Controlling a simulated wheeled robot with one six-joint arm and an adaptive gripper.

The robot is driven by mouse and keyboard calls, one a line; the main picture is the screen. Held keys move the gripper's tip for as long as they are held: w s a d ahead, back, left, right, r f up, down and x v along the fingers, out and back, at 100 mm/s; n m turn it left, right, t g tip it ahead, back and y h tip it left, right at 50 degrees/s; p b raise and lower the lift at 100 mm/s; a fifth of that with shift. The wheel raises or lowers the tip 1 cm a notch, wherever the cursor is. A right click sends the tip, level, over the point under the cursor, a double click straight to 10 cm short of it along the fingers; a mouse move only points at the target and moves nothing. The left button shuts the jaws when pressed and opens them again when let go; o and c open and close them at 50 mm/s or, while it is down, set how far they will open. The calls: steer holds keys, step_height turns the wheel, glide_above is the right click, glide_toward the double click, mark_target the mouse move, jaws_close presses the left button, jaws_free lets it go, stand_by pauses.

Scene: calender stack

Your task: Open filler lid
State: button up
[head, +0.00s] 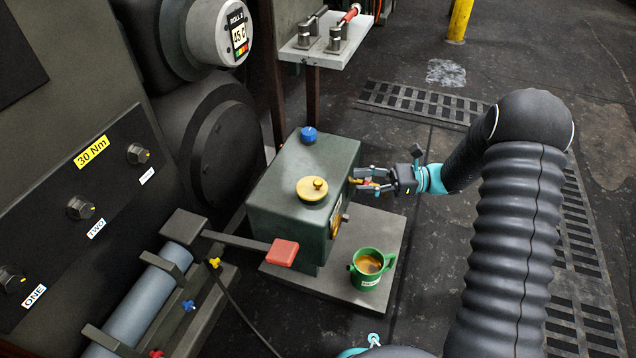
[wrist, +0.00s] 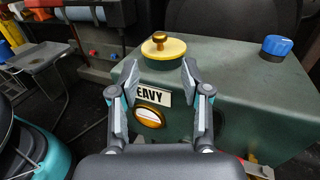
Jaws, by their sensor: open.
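The filler lid (head: 312,189) is a round yellow disc with a small knob, lying flat on top of a dark green box (head: 275,195). In the wrist view the lid (wrist: 163,48) sits just beyond my fingertips, its brass knob upright. My gripper (head: 362,180) is beside the box's right side in the head view. In the wrist view my gripper (wrist: 160,75) is open and empty, its two fingers spread on either side of the lid's direction. The fingers look apart from the lid. I cannot tell the exact gap.
A blue cap (head: 309,134) is on the box top, behind the lid. A green mug (head: 369,268) of brown liquid stands on the base plate (head: 330,283). A red-ended lever (head: 282,253) reaches in front of the box.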

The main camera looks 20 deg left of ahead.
mark_target(318, 181)
steer(key=b+x, duration=0.1)
steer(key=x, duration=1)
steer(key=shift+a, duration=0.15)
jaws_close()
